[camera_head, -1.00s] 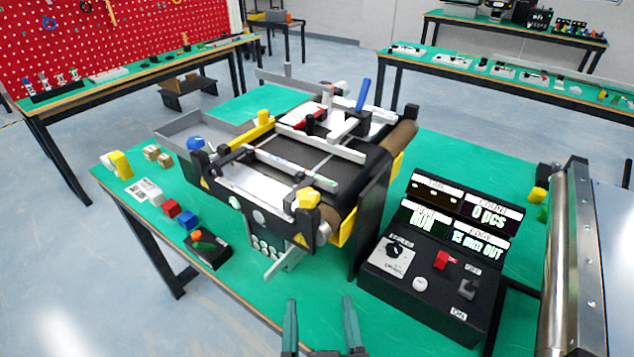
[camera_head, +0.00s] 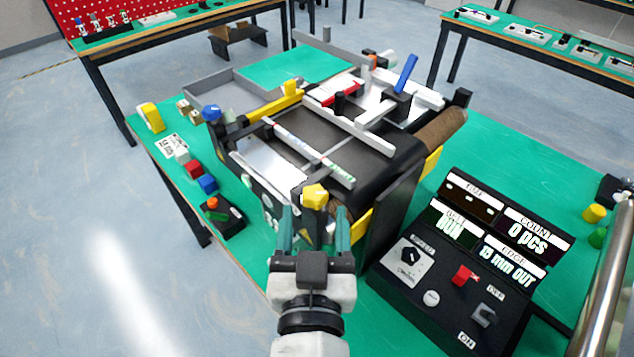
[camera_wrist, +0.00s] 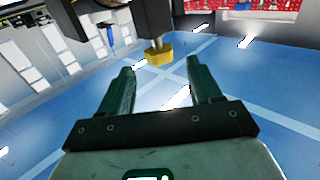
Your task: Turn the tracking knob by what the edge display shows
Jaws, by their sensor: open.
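The mini conveyor has a yellow faceted knob (camera_head: 315,195) at its near corner. The same knob shows in the wrist view (camera_wrist: 159,56) on a short grey shaft under a dark part. My gripper (camera_head: 314,220) is open and empty. In the wrist view its two green fingers (camera_wrist: 160,68) stand either side of the knob's line, and the knob appears just beyond their tips, not clasped. The edge display (camera_head: 509,269) on the black control box reads "mm OUT" after a two-digit number; its second digit is hard to read.
The control box (camera_head: 400,300) right of my gripper carries a dial (camera_head: 411,255), a red switch (camera_head: 465,275) and other displays. Left of the conveyor are small blocks (camera_head: 207,183) and a black button box (camera_head: 222,217). A metal roller (camera_head: 608,285) stands at far right.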

